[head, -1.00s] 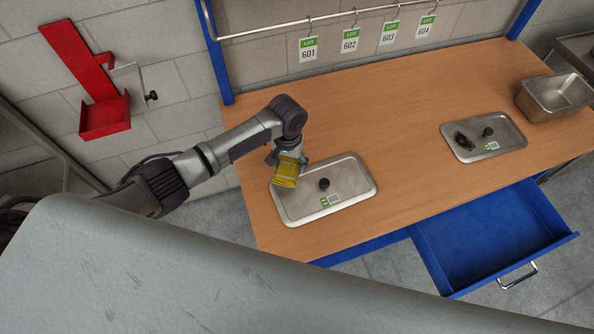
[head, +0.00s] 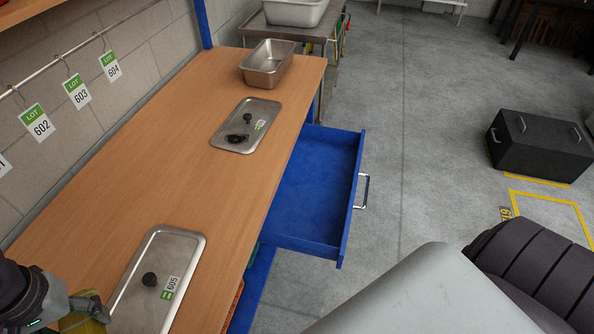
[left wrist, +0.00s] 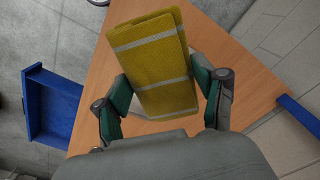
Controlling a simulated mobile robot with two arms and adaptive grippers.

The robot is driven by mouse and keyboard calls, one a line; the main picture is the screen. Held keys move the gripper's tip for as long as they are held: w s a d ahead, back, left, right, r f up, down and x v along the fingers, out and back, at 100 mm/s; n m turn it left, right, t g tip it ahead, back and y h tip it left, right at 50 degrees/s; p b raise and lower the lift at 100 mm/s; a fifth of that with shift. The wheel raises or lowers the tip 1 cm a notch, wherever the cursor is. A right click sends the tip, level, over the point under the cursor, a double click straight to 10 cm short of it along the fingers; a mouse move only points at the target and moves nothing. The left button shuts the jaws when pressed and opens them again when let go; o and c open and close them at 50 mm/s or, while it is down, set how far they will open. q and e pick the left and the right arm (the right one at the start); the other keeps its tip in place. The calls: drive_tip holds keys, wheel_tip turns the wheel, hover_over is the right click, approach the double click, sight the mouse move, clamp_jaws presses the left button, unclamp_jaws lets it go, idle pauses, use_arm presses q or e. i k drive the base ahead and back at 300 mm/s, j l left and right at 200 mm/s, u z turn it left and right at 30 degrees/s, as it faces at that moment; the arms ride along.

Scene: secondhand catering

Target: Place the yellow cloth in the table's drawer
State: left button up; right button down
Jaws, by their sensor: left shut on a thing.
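The folded yellow cloth (left wrist: 152,62) with pale stripes is between the fingers of my left gripper (left wrist: 165,88), which is shut on it. The table's blue drawer (head: 308,195) is pulled open on the right side of the wooden table (head: 180,180) and looks empty. It also shows at the left of the left wrist view (left wrist: 55,112). My right gripper is not in view.
A steel lid (head: 190,248) with a black knob lies near the gripper. A smaller lid (head: 262,108) holds a dark item. A steel pan (head: 268,66) stands at the table's far end. A black case (head: 540,150) is on the floor. The table between the lids is clear.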

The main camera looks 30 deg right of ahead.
sight(302, 192)
drive_tip(key=i+l+z, duration=0.1)
drive_tip(key=l+z, duration=0.2)
drive_tip(key=i+l+z, duration=0.3)
drive_tip(key=l+z, duration=0.35)
drive_tip(key=i+l, duration=0.3)
drive_tip(key=i, duration=0.1)
